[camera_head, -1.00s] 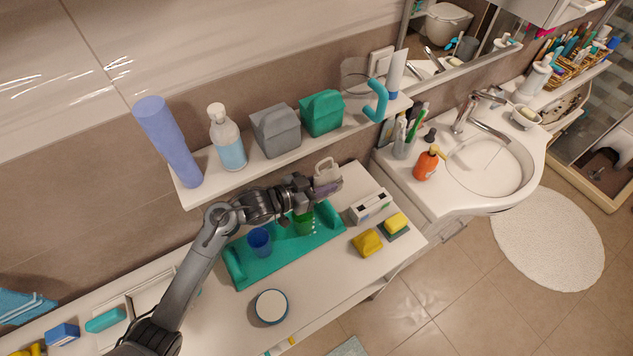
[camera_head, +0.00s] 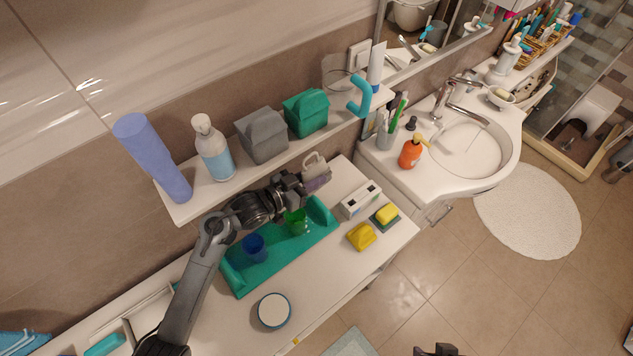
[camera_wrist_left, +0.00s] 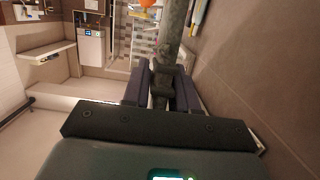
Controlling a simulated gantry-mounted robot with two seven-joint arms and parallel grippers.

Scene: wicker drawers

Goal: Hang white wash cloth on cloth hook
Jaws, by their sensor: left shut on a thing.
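My left gripper (camera_head: 318,183) is in the air below the right part of the wall shelf, above the green tray. It is shut on a pale, looped thing (camera_head: 313,163), likely the white wash cloth. In the left wrist view a long greyish shape (camera_wrist_left: 172,45) runs between the dark fingers (camera_wrist_left: 160,92). A turquoise hook-shaped piece (camera_head: 362,98) stands out at the shelf's right end, to the upper right of the gripper and apart from it. A small dark part at the bottom edge (camera_head: 437,350) may be my right gripper; its jaws cannot be made out.
The shelf (camera_head: 240,182) holds a blue-violet roll, a bottle and two boxes. The green tray (camera_head: 255,277) holds a blue cup and a green cup. Sponges, a white box and a round tin stand on the counter (camera_head: 330,275). The sink (camera_head: 468,150) is at right.

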